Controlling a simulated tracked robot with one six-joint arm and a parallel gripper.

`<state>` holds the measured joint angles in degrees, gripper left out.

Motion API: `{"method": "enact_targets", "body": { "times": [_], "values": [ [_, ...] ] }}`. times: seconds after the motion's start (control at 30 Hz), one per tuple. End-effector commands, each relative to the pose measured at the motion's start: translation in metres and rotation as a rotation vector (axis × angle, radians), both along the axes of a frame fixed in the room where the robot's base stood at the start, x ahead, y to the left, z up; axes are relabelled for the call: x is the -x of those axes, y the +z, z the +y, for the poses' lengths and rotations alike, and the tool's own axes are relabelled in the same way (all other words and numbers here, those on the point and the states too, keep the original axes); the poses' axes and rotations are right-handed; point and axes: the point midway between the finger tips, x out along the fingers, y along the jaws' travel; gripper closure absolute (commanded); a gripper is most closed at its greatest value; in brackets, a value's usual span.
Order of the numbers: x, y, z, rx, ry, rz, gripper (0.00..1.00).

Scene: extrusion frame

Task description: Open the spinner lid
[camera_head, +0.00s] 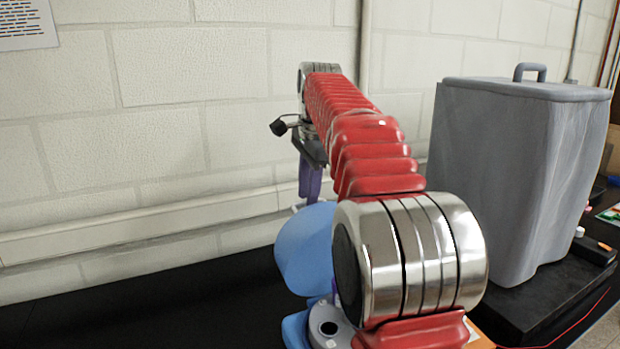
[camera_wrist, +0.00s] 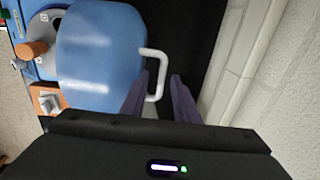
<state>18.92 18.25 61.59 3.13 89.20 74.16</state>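The spinner's blue lid (camera_head: 303,248) stands tilted up above its blue base (camera_head: 296,331), with a grey round part (camera_head: 328,327) showing beside it. My arm hides much of the spinner. The lid (camera_wrist: 100,55) fills the upper left of the wrist view. Its white loop handle (camera_wrist: 159,75) sticks out from its right edge. My gripper (camera_wrist: 161,75) is open, with purple fingers apart and the handle's bar between them in the picture; contact cannot be told. In the head view my gripper (camera_head: 310,180) points down just above the lid's top edge.
A large grey bin-like cover (camera_head: 510,170) with a top handle stands at the right on a black platform. A pale block wall (camera_head: 150,130) rises close behind the spinner. The black bench left of the spinner is clear. An orange knob (camera_wrist: 32,49) sits beside the lid.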

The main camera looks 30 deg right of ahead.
Motion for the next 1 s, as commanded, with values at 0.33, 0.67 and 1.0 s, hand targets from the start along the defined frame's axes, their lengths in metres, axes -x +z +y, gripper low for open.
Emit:
{"method": "enact_targets", "body": {
  "times": [0.33,0.67,1.0],
  "values": [
    [0.006,0.033,0.000,0.001,0.001,-0.002,0.72],
    [0.013,0.070,0.001,0.001,0.001,-0.003,0.72],
    [0.018,0.097,0.001,0.000,0.001,-0.002,0.72]
  ]
}}
